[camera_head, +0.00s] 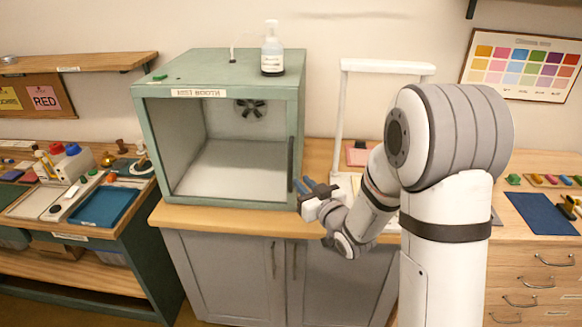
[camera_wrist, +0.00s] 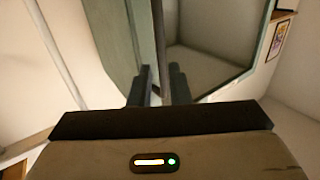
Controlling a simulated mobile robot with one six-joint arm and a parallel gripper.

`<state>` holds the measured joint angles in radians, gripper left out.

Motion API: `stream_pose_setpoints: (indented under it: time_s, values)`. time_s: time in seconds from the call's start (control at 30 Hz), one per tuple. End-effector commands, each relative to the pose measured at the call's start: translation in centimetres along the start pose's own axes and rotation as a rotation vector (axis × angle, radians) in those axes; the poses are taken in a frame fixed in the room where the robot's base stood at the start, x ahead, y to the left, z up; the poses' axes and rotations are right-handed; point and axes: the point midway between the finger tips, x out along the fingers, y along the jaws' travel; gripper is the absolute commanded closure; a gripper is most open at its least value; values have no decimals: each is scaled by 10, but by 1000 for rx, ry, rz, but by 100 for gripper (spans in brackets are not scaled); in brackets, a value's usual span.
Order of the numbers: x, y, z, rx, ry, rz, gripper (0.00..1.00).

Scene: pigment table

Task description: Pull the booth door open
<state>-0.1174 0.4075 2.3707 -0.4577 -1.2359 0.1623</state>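The mixing booth (camera_head: 223,67) is a green box on the counter. Its front door has a green frame (camera_head: 232,201) and a clear pane showing the pale inside; the door looks closed. A dark upright handle bar (camera_head: 291,157) runs along the door's right side. My gripper (camera_head: 306,186) is at the lower end of this handle. In the wrist view the handle (camera_wrist: 158,45) runs between the two dark fingers of my gripper (camera_wrist: 159,85). The fingers stand apart, with a narrow gap showing at the left of the bar. Contact with the bar is hard to see.
A labelled bottle (camera_head: 272,50) stands on top of the booth. Grey cabinets (camera_head: 225,265) are under the wooden counter (camera_head: 235,219). A white stand (camera_head: 342,105) is to the right of the booth. A side table with a blue tray (camera_head: 104,206) is at the left.

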Motion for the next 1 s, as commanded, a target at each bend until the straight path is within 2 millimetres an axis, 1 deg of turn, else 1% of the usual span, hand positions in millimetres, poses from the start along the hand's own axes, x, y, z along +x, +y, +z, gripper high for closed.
stream_pose_setpoints:
  time_s: [0.17, 0.3, 0.4, 0.5, 0.63, 0.87, 1.0]
  values:
    - [22, -2, -3, 1, 8, -8, 83]
    - [46, -2, -3, 0, 6, -6, 83]
    - [60, -2, -3, 0, 6, -6, 83]
    - [70, -2, -3, 0, 6, -5, 83]
    - [76, -2, -1, 0, 5, -5, 83]
    - [76, -2, -1, 0, 6, -5, 83]
    - [76, -2, -1, 0, 6, -5, 94]
